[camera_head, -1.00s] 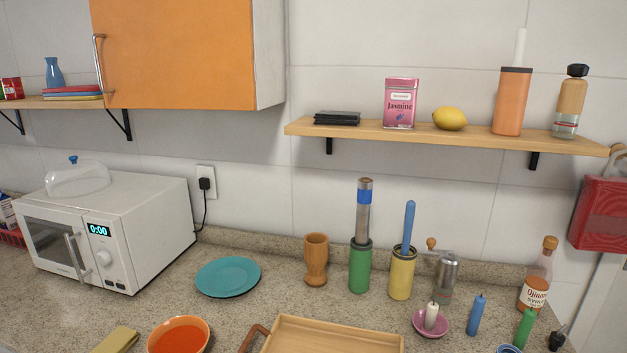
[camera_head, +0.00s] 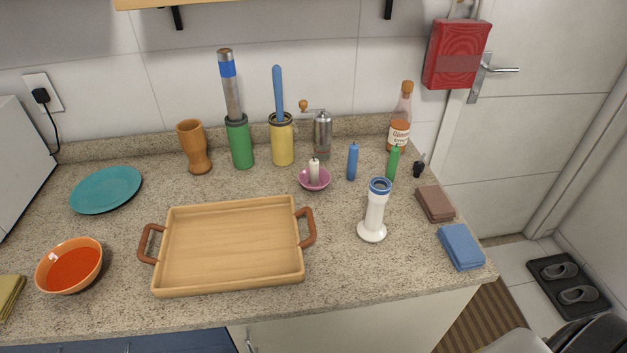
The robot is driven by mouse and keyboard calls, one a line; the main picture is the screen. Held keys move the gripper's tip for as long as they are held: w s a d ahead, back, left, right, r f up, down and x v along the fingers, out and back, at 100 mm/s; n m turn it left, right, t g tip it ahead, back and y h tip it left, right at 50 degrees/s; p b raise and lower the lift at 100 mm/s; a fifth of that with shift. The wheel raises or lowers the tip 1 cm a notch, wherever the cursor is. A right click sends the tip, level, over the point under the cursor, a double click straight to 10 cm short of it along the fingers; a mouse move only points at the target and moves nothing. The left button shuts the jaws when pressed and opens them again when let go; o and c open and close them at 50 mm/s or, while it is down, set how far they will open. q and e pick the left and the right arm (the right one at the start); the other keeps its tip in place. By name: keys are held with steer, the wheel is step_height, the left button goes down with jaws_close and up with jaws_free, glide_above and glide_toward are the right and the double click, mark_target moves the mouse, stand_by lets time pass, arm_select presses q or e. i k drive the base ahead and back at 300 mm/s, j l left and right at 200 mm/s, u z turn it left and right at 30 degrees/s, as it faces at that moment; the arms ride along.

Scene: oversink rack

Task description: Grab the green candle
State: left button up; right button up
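The green candle (camera_head: 393,163) stands upright toward the right end of the speckled counter, in front of the syrup bottle (camera_head: 400,122). A blue candle (camera_head: 352,162) stands to its left. A white candle (camera_head: 314,170) stands in a small pink dish (camera_head: 318,184) further left. A white holder with a blue rim (camera_head: 374,212) stands in front of the green candle, slightly left of it. Neither of my grippers shows in the view.
A wooden tray (camera_head: 232,243) with brown handles fills the front middle. Brown cloth (camera_head: 435,204) and blue cloth (camera_head: 460,247) lie near the counter's right edge. A small dark object (camera_head: 419,166) sits right of the green candle. A pepper mill (camera_head: 322,136) stands behind.

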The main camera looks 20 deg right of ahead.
mark_target(394, 151)
steer(key=z, duration=1.25)
